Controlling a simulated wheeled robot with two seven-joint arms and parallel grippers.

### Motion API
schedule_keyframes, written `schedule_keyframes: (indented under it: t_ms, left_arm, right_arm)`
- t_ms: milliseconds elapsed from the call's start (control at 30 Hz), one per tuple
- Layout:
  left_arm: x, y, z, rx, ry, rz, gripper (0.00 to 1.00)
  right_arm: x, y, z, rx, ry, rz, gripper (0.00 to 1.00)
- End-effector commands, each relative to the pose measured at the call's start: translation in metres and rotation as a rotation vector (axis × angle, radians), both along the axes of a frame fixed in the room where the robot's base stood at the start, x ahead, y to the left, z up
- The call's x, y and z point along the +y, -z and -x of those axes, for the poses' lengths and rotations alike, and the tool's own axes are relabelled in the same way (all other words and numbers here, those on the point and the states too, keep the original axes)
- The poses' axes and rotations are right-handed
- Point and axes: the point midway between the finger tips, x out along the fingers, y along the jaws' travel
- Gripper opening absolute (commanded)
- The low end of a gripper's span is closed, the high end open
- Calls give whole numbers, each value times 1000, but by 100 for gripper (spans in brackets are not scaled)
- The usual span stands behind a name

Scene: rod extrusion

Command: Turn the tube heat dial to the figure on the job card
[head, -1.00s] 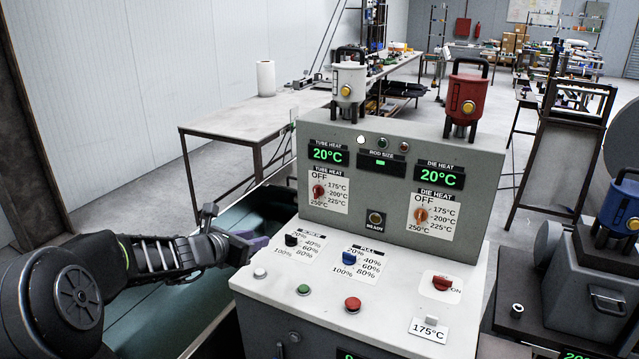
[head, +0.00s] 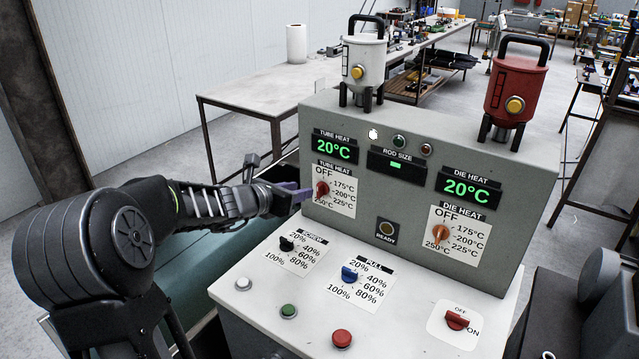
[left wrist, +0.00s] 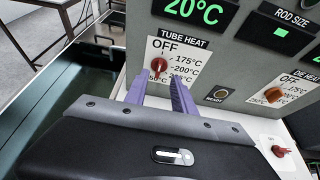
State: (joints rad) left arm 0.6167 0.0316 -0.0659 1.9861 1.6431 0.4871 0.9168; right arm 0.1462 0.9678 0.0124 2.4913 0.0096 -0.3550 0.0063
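The red tube heat dial (head: 322,188) is on its white plate on the grey panel's left side, marked OFF, 175, 200, 225 and 250°C. Its exact pointing is too small to tell. The tube heat display (head: 335,149) reads 20°C. My left gripper (head: 300,197), with purple fingers, is just left of the dial in the head view. In the left wrist view the two fingers (left wrist: 158,88) stand apart with nothing between them, and the dial (left wrist: 158,68) shows just beyond their tips. The job card and my right gripper are not in view.
The die heat dial (head: 441,233) and READY button (head: 386,229) are on the same panel. Below are the black screw dial (head: 287,243), blue pull dial (head: 349,274), coloured buttons and a red OFF/ON switch (head: 457,320). A white hopper (head: 363,65) and red hopper (head: 515,90) stand on top.

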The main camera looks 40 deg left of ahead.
Motion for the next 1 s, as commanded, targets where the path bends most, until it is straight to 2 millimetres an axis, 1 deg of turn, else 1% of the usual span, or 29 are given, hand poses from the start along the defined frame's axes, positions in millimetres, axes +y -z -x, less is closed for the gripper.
schedule_keyframes:
  t_ms: [167,267,367,700,833,1000]
  left_arm:
    - [0,1,-1,0,0,0,31]
    - [0,2,-6,1,1,0,31]
    - [0,6,-15,2,1,0,31]
    - [1,25,-62,2,1,1,31]
    - [1,29,-71,0,1,-1,31]
    - [1,30,-73,0,1,0,31]
  right_arm:
    - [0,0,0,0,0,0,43]
    - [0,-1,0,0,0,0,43]
    - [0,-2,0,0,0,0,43]
    - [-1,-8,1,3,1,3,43]
    - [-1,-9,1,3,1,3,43]
    - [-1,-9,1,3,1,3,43]
